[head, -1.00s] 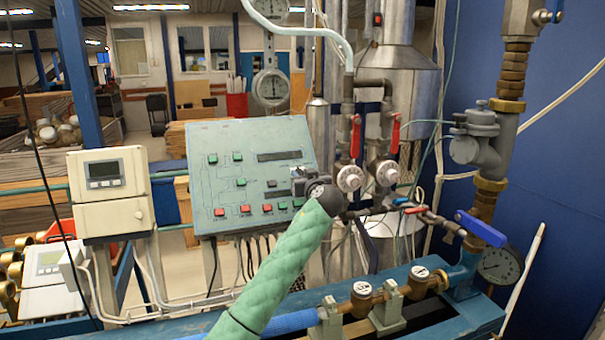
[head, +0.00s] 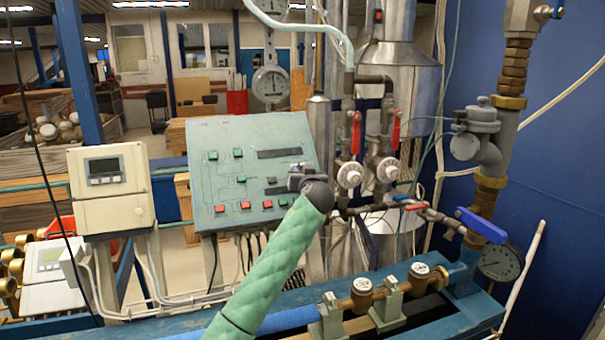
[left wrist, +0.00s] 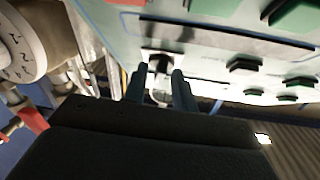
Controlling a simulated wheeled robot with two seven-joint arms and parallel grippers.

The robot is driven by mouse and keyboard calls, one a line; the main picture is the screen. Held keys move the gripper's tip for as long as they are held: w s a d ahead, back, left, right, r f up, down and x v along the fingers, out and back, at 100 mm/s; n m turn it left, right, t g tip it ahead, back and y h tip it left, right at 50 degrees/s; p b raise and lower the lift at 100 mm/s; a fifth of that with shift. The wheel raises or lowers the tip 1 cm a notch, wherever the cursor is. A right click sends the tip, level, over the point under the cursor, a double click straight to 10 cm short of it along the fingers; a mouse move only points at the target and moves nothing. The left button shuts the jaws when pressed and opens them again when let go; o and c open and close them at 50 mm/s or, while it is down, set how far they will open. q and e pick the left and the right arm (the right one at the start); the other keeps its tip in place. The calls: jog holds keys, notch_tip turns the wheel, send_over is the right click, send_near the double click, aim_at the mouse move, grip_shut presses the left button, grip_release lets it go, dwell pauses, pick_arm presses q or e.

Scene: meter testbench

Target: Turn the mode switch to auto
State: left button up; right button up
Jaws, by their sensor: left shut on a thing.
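The grey-green control panel (head: 235,160) stands tilted at mid-picture in the head view, with red and green buttons and dark display strips. My left gripper (head: 291,181) is at its lower right part and covers the mode switch there. In the left wrist view the two fingers of my left gripper (left wrist: 160,78) stand close on either side of a small dark switch knob (left wrist: 160,63) on a pale plate, and are shut on it. The switch's markings and pointer direction are not readable. My right gripper is not in view.
A cream meter box (head: 112,188) stands left of the panel. Pipes with red-handled valves (head: 355,135) and white round dials (head: 349,175) stand close to the right of my left gripper. A blue valve handle (head: 481,226) is further right.

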pick_arm(q)
jog(key=shift+a+m+h, duration=0.1)
jog(key=shift+m+h, duration=0.4)
jog(key=shift+m, duration=0.1)
jog(key=shift+a+r+m+h+p, duration=0.1)
jog(key=shift+m+h+p, duration=0.25)
jog(key=shift+m+h, duration=0.2)
jog(key=shift+a+r+m+h+p, duration=0.15)
jog(key=shift+m+h+p, duration=0.55)
jog(key=shift+m, duration=0.45)
jog(key=m+g+h+p, duration=0.1)
jog(key=m+h+p, duration=0.2)
jog(key=m, duration=0.1)
jog(key=shift+a, duration=0.15)
jog(key=shift+c, duration=0.2)
jog(key=shift+m+g, duration=0.3)
jog(key=shift+m, duration=0.3)
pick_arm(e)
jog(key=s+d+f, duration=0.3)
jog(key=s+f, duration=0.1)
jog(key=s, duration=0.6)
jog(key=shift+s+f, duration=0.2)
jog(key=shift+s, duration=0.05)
pick_arm(q)
jog(key=o, duration=0.6)
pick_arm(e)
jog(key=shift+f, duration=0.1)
